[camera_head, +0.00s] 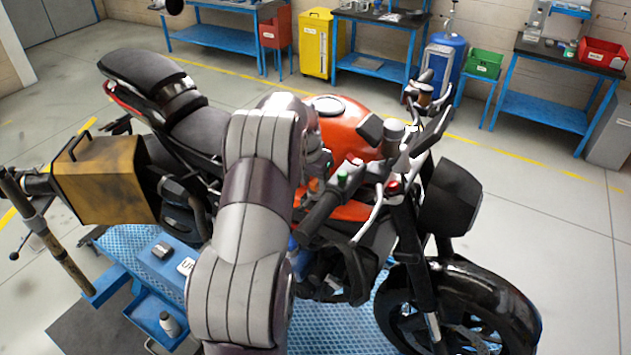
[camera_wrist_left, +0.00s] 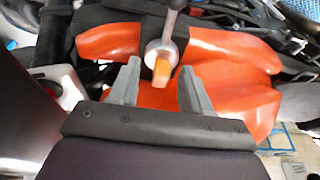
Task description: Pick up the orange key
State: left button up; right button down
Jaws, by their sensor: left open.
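The orange key (camera_wrist_left: 161,74) shows in the left wrist view, standing out from a round silver lock on the motorcycle (camera_wrist_left: 235,85). My left gripper (camera_wrist_left: 160,80) is open, with one grey finger on each side of the key. The fingers look apart from the key; how far they are from it in depth I cannot tell. In the head view my left arm reaches over the motorcycle (camera_head: 350,140) to the area behind the handlebar and largely hides the left gripper. I cannot make out the key clearly there. My right gripper is in neither view.
The handlebar (camera_head: 335,195) and its levers stand close to my left arm. The motorcycle is on a blue platform (camera_head: 345,325).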

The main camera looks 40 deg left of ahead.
pick_arm(q)
jog(key=shift+s, duration=0.1)
jog(key=shift+c, duration=0.3)
jog(key=c, duration=0.5)
grip_shut()
